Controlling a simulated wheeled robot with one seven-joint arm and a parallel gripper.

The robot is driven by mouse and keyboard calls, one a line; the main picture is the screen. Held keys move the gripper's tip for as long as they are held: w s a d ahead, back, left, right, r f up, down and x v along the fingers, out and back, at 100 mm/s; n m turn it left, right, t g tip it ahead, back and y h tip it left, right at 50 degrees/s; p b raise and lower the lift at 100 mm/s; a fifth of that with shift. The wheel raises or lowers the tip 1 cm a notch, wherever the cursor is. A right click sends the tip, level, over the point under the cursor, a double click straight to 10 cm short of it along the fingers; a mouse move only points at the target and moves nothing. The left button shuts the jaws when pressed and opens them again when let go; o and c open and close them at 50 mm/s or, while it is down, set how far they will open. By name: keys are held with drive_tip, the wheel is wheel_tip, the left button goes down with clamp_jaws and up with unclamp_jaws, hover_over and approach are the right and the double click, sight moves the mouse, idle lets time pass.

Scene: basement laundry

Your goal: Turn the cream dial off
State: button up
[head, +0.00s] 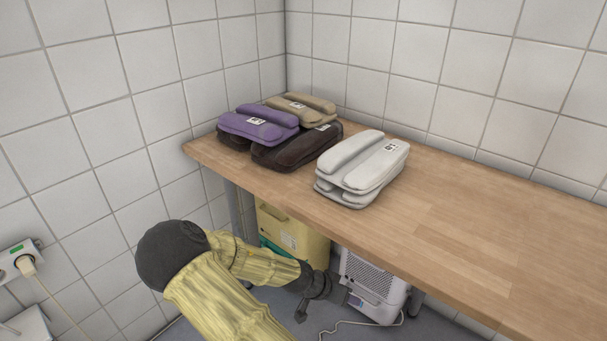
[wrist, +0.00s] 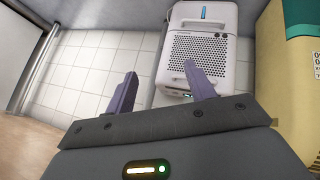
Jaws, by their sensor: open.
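I cannot make out a cream dial in either view. A white appliance (head: 375,283) with a perforated grille stands on the floor under the bench. It also shows in the wrist view (wrist: 210,48), upper middle, with a small panel at its lower edge too small to read. My gripper (head: 321,302) is low beside the bench, left of the appliance in the head view. In the wrist view my gripper (wrist: 161,76) has its two fingers apart with nothing between them; the right finger overlaps the appliance's lower edge in the picture. Whether it touches cannot be told.
The wooden bench (head: 470,215) overhangs the appliance and bears several folded bundles. A yellow box (head: 298,238) with a green band stands under it, left of the appliance. A pale cable (head: 365,323) lies on the floor. A wall socket (head: 20,258) holds a plug.

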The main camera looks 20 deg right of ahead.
drive_tip(key=s+a+r+n+y+p, duration=0.2)
drive_tip(key=s+a+r+n+y, duration=0.2)
drive_tip(key=r, duration=0.6)
drive_tip(key=s+a+r+n+t+y+p, duration=0.1)
drive_tip(key=s+a+r+n+y, duration=0.3)
drive_tip(key=r, duration=0.7)
drive_tip(key=shift+s+a+r+n+t+p, duration=0.25)
drive_tip(key=shift+s+a+n+p, duration=0.25)
drive_tip(key=shift+a+n+p, duration=0.6)
drive_tip(key=shift+a+f, duration=0.1)
